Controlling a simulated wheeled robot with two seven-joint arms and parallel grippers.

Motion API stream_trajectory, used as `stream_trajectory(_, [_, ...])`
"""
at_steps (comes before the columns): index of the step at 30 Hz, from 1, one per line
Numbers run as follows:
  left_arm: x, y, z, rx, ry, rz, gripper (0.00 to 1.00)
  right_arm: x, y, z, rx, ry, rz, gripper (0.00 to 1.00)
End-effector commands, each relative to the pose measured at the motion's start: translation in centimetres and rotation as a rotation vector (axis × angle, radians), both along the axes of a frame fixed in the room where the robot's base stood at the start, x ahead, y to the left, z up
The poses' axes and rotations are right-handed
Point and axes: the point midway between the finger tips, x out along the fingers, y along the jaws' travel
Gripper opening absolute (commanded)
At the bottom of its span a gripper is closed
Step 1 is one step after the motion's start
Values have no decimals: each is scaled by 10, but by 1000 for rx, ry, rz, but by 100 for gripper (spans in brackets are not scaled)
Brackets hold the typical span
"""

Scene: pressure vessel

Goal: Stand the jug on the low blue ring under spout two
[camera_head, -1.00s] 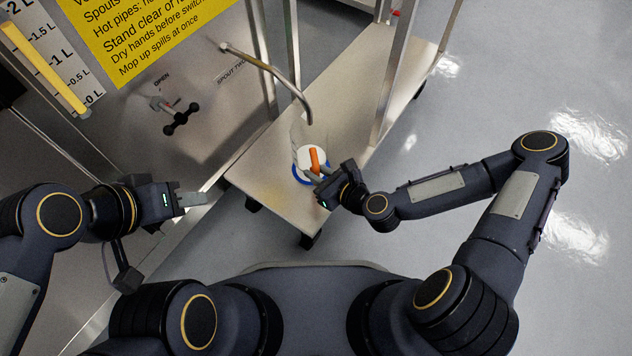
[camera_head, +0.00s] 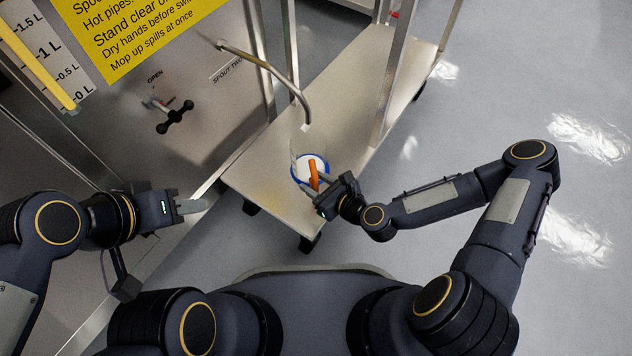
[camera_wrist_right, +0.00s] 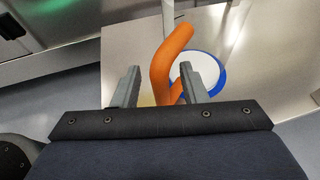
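The clear jug with an orange handle (camera_head: 314,174) appears to stand on the low blue ring (camera_head: 297,177), below the tip of the bent spout (camera_head: 305,112). A white disc shows inside the ring; its edges look roughly centred. In the right wrist view the orange handle (camera_wrist_right: 168,62) rises between my fingers, and the blue ring (camera_wrist_right: 222,78) lies behind. My right gripper (camera_head: 322,188) is open around the handle; in the wrist view its fingers (camera_wrist_right: 157,82) stand apart, with a gap on the left. My left gripper (camera_head: 192,206) is away from the jug, near the panel.
The ring sits on a metal shelf (camera_head: 262,165) with upright posts (camera_head: 395,80). A black valve handle (camera_head: 175,117) marked OPEN is on the metal panel to the left, with a yellow sign (camera_head: 145,35) and a litre scale above. Open grey floor lies to the right.

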Motion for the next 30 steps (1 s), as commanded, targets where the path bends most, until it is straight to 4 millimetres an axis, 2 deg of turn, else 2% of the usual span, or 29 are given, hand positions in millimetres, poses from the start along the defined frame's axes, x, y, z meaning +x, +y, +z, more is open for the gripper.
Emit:
stream_trajectory(8, [0, 0, 3, 0, 0, 0, 36, -3, -4, 5, 0, 1, -1, 39])
stream_trajectory(21, [0, 0, 9, 0, 0, 0, 36, -62, -59, 37, -1, 2, -4, 39])
stream_trajectory(30, [0, 0, 8, 0, 0, 0, 36, -81, -76, 48, 0, 0, -1, 39])
